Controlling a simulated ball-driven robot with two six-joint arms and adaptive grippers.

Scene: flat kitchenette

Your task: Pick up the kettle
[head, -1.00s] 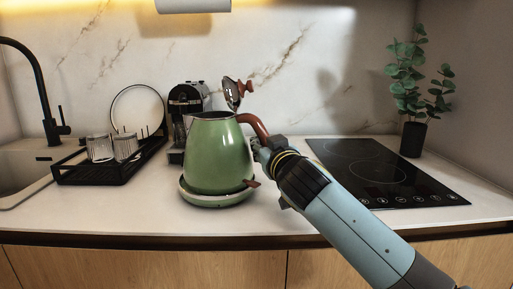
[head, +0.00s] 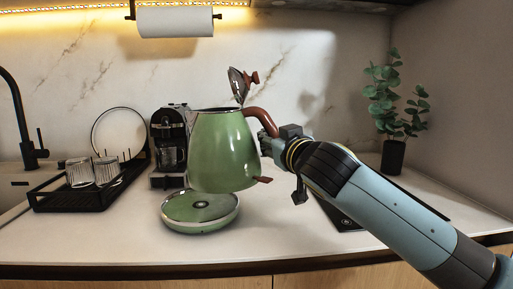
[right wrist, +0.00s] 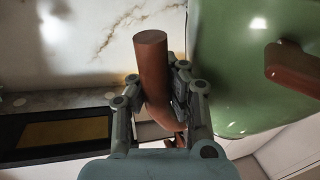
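The green kettle (head: 222,152) has a brown handle (head: 262,121) on its right side, and its lid (head: 239,84) stands open above the rim. It hangs upright in the air, clear of its round green base (head: 200,211) on the counter. My right gripper (head: 270,144) is at the handle. In the right wrist view the fingers (right wrist: 158,105) are closed around the brown handle (right wrist: 151,70), with the green kettle body (right wrist: 235,70) to the right. My left gripper is not in view.
A coffee machine (head: 170,140) stands behind the kettle to the left. A black dish rack (head: 80,196) with glasses (head: 80,172) is further left, near the faucet (head: 27,130). The cooktop (head: 345,222) is partly hidden by my arm. A potted plant (head: 393,155) stands at the back right.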

